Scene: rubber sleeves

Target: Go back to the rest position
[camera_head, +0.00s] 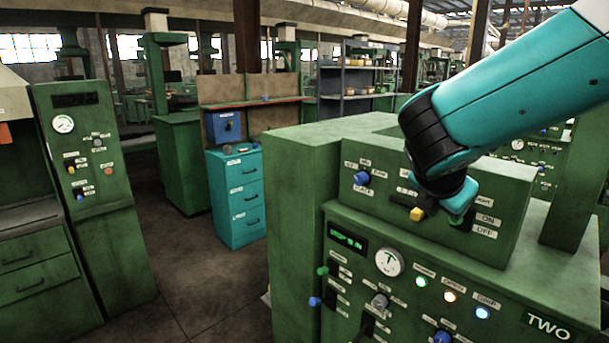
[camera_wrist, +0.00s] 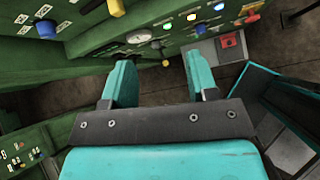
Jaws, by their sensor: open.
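My gripper (camera_wrist: 159,62) is open and empty in the wrist view, with its two teal fingers apart and a bare gap between them. In the head view my gripper (camera_head: 461,205) hangs from the teal arm at the right, in front of the upper panel of the green machine marked TWO (camera_head: 470,275). It overlaps part of that panel's labels in the picture. I cannot tell whether it touches the panel. A yellow knob (camera_head: 416,213) shows just left of it.
The machine's panel carries a gauge (camera_head: 389,262), lit lamps and blue knobs. A teal drawer cabinet (camera_head: 238,197) stands behind it, and another green control cabinet (camera_head: 95,190) stands at the left. Bare floor (camera_head: 190,285) lies between them. Shelves and pillars stand farther back.

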